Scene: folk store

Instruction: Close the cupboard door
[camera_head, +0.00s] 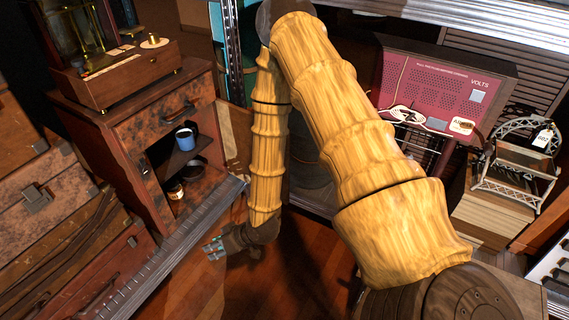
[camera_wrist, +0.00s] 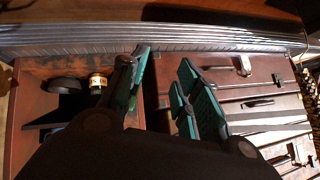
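The rusty brown cupboard (camera_head: 135,130) stands at the left in the head view. Its lower compartment is open, with a blue mug (camera_head: 185,139) on a shelf and dark round items below. A narrow rust-brown panel (camera_head: 152,192) with a small knob stands at the left side of the opening; it looks like the swung-out door, seen nearly edge-on. My gripper (camera_head: 214,249) is low, in front of and below the opening, apart from the panel. In the wrist view my gripper (camera_wrist: 163,85) has its teal-padded fingers spread with nothing between them. The opening shows left of them.
A grey ridged strip (camera_head: 180,245) runs diagonally between cupboard and gripper. Old suitcases (camera_head: 50,195) are stacked left of the cupboard. A wooden instrument box (camera_head: 130,75) sits on top. A red panel device (camera_head: 440,90) and a white rack (camera_head: 515,165) are at the right. Wooden floor (camera_head: 300,260) lies below.

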